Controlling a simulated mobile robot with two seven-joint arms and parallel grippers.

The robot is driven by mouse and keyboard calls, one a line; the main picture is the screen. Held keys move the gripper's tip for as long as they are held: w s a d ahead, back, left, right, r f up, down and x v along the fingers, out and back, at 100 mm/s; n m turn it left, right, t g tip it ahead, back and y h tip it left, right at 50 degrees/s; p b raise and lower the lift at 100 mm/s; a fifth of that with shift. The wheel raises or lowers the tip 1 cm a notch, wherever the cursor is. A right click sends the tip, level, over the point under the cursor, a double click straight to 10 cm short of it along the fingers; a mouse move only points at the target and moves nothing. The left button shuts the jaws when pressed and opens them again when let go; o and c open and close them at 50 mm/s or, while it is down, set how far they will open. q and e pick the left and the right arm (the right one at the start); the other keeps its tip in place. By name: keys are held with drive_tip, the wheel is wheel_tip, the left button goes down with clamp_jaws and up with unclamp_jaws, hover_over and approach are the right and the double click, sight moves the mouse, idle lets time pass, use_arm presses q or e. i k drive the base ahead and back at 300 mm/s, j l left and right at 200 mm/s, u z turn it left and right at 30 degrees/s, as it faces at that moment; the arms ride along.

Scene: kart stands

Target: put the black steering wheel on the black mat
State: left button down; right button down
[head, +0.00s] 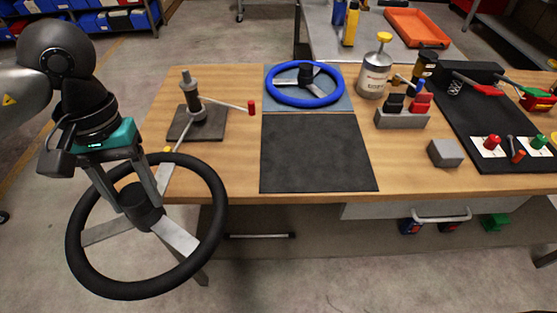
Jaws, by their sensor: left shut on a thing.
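My left gripper (137,198) is shut on the hub of the black steering wheel (218,218). The wheel is tilted toward me and held at the left front corner of the wooden bench, partly in front of its edge. Its rim and pale spokes show; the fingers cover part of the hub. The black mat (313,153) lies flat and empty on the bench, to the right of the wheel and apart from it. My right gripper is not in view.
Behind the black mat, a blue steering wheel (304,102) lies on a blue-grey mat (347,104). A stand with a red-tipped lever (197,118) is left of the mats. A can (373,75), a grey holder (402,119) and a grey block (445,153) are to the right.

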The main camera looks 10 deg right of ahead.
sight(325, 149)
drive_tip(key=k+z, duration=0.15)
drive_tip(key=z, duration=0.2)
drive_tip(key=k+z, duration=0.15)
drive_tip(key=z, duration=0.25)
drive_tip(key=i+z, duration=0.65)
drive_tip(key=i+j, duration=0.1)
drive_tip(key=i, duration=0.15)
